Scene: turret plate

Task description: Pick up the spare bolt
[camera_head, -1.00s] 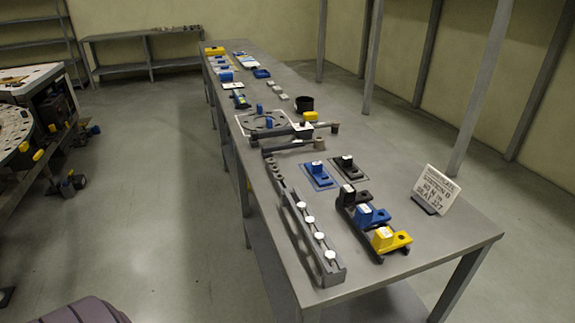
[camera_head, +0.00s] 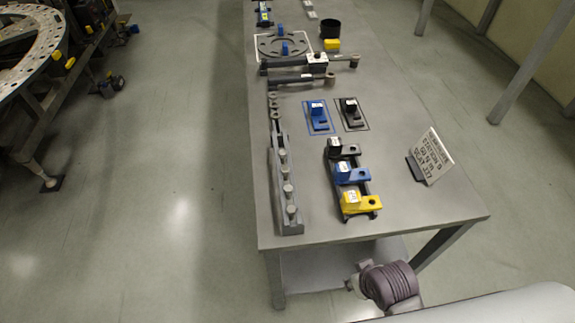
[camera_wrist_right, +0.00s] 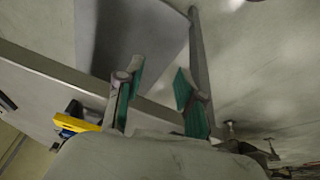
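A long grey rack (camera_head: 288,222) stands along the left edge of the table in the head view. Several round-headed bolts (camera_head: 287,190) stand upright in a row in it. I cannot tell which of them is the spare bolt. My right gripper (camera_wrist_right: 157,88) shows in the right wrist view with its two green-padded fingers apart and nothing between them. It is near the table's edge, away from the rack. In the head view part of my arm shows at the bottom right, but no fingertips. My left gripper is not in view.
A black, blue and yellow (camera_head: 357,203) row of blocks stands right of the rack. The yellow one also shows in the right wrist view (camera_wrist_right: 76,123). A sign (camera_head: 431,158) stands at the right. Torque-wrench-like tools (camera_head: 300,78) lie behind. The table's front edge (camera_head: 375,230) is clear.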

